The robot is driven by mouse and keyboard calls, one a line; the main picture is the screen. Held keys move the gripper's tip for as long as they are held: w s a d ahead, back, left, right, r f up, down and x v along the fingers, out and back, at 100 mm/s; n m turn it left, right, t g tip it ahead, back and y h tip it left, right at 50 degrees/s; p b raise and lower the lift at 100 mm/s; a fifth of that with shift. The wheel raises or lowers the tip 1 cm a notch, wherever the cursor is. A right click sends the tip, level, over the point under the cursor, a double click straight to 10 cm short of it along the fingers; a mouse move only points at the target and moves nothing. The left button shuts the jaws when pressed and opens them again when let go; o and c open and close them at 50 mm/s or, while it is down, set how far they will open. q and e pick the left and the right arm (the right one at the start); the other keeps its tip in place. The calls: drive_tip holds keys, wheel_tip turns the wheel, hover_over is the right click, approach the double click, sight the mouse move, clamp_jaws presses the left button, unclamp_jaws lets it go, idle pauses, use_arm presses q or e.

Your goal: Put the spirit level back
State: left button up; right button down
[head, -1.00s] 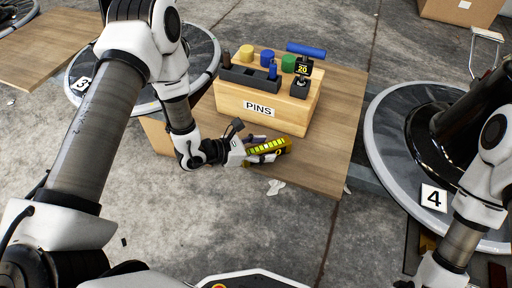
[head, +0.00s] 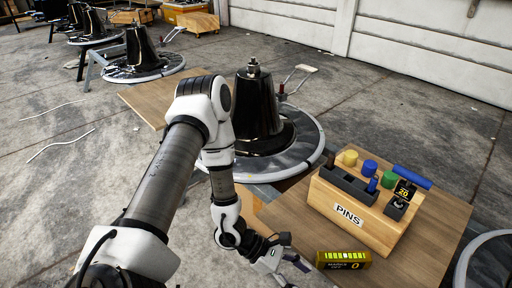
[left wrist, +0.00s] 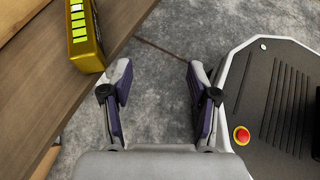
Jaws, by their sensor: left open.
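The yellow level (head: 343,260), a bar with lit green segments and a "0" on its face, lies on the near edge of the wooden table (head: 285,212). It also shows at the upper left of the left wrist view (left wrist: 85,35). My left gripper (head: 285,265) is just left of the level in the head view. In the left wrist view its two fingers (left wrist: 158,85) are spread with nothing between them, and the level is outside the left finger. My right gripper is out of view.
A wooden PINS block (head: 350,212) stands on the table behind the level, holding a dark tray, coloured caps, a blue bar and a gauge marked 20. A black cone on a round base (head: 257,105) stands behind the table. Grey floor lies left.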

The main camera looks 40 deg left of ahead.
use_arm(q)
drive_tip(key=s+a+f+m+g+y, duration=0.1)
drive_tip(key=s+f+m+g+y, duration=0.15)
drive_tip(key=s+m+g, duration=0.45)
drive_tip(key=s+f+m+g+y, duration=0.2)
drive_tip(key=s+f+g, duration=0.1)
drive_tip(key=s, duration=0.7)
drive_tip(key=s+a+f+m+t+y, duration=0.1)
drive_tip(key=a+f+m+y, duration=0.3)
drive_tip(key=a+m+y, duration=0.4)
drive_tip(key=w+d+f+m+t+h, duration=0.1)
drive_tip(key=w+d+m+t, duration=0.3)
drive_tip(key=m, duration=0.2)
drive_tip(key=shift+w+f+h, duration=0.2)
drive_tip(key=shift+w+h, duration=0.15)
drive_tip(key=shift+w, duration=0.05)
